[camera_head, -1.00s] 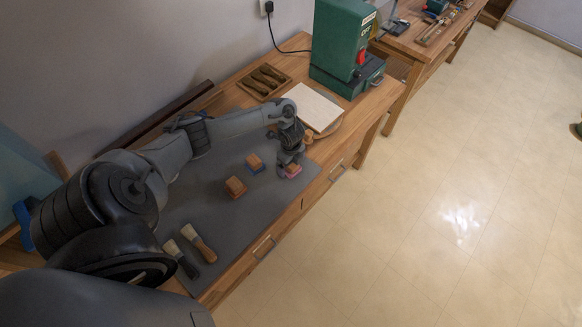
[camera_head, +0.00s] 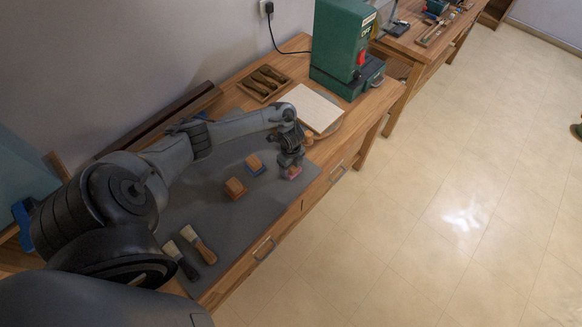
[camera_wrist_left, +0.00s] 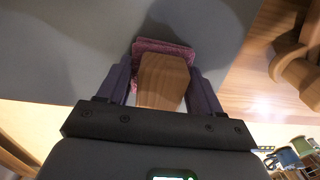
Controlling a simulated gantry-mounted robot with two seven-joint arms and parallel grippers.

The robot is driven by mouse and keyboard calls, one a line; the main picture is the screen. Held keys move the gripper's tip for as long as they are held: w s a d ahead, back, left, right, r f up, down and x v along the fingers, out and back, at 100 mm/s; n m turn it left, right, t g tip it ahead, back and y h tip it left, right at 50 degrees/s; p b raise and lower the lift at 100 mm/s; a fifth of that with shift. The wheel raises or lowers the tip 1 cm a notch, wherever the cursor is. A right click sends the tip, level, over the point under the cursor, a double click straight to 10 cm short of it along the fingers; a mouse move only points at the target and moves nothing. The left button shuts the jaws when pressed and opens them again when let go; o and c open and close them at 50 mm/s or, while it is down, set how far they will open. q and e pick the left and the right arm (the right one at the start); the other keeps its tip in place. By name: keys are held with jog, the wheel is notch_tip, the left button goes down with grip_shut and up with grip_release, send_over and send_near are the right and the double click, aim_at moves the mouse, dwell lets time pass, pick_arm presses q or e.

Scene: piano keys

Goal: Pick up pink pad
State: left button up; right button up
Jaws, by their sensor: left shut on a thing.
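The pink pad (camera_head: 293,173) is at the right end of the grey mat, near the workbench's front edge. In the left wrist view its pink base (camera_wrist_left: 165,46) lies under a wooden block handle (camera_wrist_left: 163,80). My left gripper (camera_head: 291,163) is right over it, its two fingers (camera_wrist_left: 163,88) shut on the wooden handle from both sides. I cannot tell whether the pad touches the mat. My right gripper is not in view.
A block with a blue base (camera_head: 255,164) and another wooden block (camera_head: 235,188) stand to the left on the grey mat (camera_head: 225,232). Two brushes (camera_head: 198,244) lie nearer. A pale board (camera_head: 313,108) and green machine (camera_head: 341,45) are behind.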

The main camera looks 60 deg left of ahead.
pick_arm(q)
jog(key=shift+r, duration=0.15)
jog(key=shift+r, duration=0.65)
notch_tip(320, 180, up, 3)
jog(key=shift+f+p, duration=0.1)
jog(key=shift+p, duration=0.35)
jog(key=d+r+p, duration=0.2)
jog(key=d+r, duration=0.1)
jog(key=d, duration=0.2)
jog(key=w+d+r+p, duration=0.1)
jog(key=d+r, duration=0.2)
jog(key=d, duration=0.3)
jog(key=shift+w+d+r+p, duration=0.15)
jog(key=shift+d+r+p, duration=0.15)
jog(key=shift+p, duration=0.05)
jog(key=o, duration=0.4)
jog(key=shift+c, duration=1.4)
